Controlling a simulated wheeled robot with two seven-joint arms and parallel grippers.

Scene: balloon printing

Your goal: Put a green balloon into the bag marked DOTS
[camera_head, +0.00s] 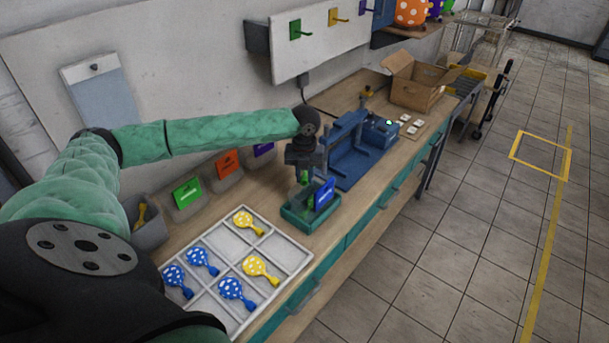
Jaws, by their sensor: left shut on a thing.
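My left gripper (304,172) points down over a small green tray (296,218) on the workbench. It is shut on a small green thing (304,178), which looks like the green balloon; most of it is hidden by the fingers. In the green tray, just right of and below the fingers, stands a clear-looking holder or bag with a blue label (324,193). The label is too small to read, so I cannot tell if it says DOTS. I cannot tell whether the green thing is inside it. My right gripper is not in view.
A white divided tray (290,262) holds blue and yellow dotted balloons (231,289). Bins with green (187,192), orange (227,164) and purple labels line the wall. A blue press (350,160) stands beyond the green tray, with an open cardboard box (418,85) further back.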

